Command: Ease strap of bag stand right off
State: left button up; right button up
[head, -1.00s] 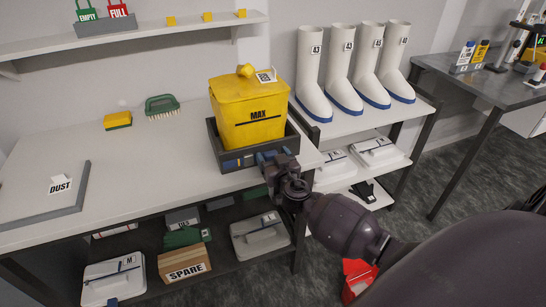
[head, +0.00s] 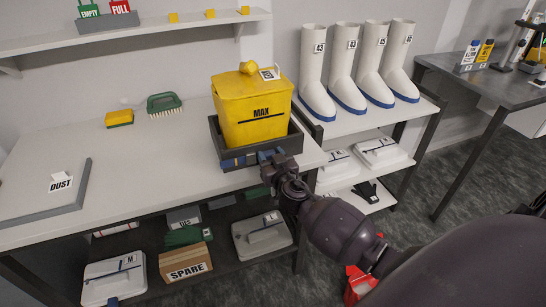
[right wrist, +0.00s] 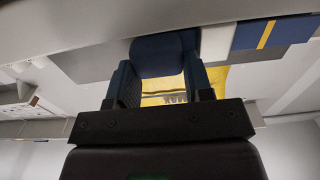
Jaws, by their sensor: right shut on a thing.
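The bag stand (head: 213,136) is a dark grey open box at the right front of the white table. A yellow bag (head: 262,128) marked MAX, with a black line, stands upright in it. A blue part with a yellow stripe (head: 238,162) is on the stand's front face, and it also shows in the right wrist view (right wrist: 272,33). My right gripper (head: 271,156) is at the right end of that front face. It is shut on a blue piece, which looks like the right strap (right wrist: 158,54). Whether the strap is still attached is hidden. My left gripper is out of view.
A yellow sponge (head: 119,118), a green brush (head: 163,104) and a grey DUST mat (head: 50,212) lie on the table (head: 130,180). White boots (head: 345,75) stand on a rack to the right. Boxes fill the shelf below. The table's middle is clear.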

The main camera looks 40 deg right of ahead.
jog(key=o, duration=1.2)
jog(key=shift+o, duration=0.4)
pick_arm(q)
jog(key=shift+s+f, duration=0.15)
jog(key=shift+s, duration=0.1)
pick_arm(e)
jog(key=shift+a, duration=0.1)
